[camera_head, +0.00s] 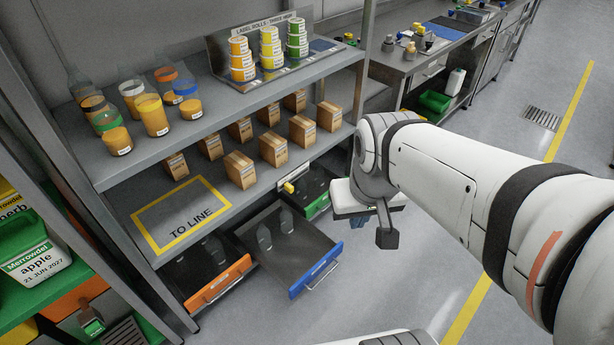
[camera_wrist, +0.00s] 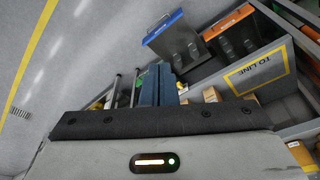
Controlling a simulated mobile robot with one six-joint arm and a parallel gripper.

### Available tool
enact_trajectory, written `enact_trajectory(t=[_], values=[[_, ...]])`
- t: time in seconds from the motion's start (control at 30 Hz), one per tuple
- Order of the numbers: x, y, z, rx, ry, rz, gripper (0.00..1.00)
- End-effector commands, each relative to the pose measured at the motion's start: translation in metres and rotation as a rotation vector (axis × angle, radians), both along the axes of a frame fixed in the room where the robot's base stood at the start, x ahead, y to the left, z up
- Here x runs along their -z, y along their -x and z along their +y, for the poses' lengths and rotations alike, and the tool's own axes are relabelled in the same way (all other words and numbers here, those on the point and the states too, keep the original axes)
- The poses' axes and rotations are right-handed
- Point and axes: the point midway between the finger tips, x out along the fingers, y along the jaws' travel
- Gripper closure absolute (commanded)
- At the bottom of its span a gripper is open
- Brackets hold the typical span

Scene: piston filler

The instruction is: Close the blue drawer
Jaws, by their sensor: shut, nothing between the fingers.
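The blue drawer (camera_head: 318,272) is pulled well out from under the shelf in the head view, with a pale handle on its blue front and a few clear bottles inside. Its blue front also shows at the top of the wrist view (camera_wrist: 163,27). My gripper (camera_head: 360,222) hangs to the right of the drawer, apart from it, and is partly hidden by its own body. In the wrist view my gripper's two blue-grey fingers (camera_wrist: 158,70) are together and empty, pointing towards the drawer side with a visible gap.
An orange drawer (camera_head: 220,283) stands open to the left, and a green drawer (camera_head: 319,205) is partly open to the right. Boxes (camera_head: 240,169) and jars stand on the shelves above. Clear floor (camera_head: 390,285) lies in front of the blue drawer.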

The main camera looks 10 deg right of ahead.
Motion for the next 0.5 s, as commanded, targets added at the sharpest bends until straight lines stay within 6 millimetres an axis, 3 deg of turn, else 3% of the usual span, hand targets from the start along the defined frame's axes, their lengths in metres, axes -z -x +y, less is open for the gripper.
enact_trajectory(t=[0.17,0.23,0.5], values=[[0.016,-0.006,0.004,0.035,-0.045,0.041,1.00],[0.033,-0.013,-0.010,0.071,-0.097,0.084,1.00],[0.125,-0.062,0.010,0.349,-0.407,0.313,1.00]])
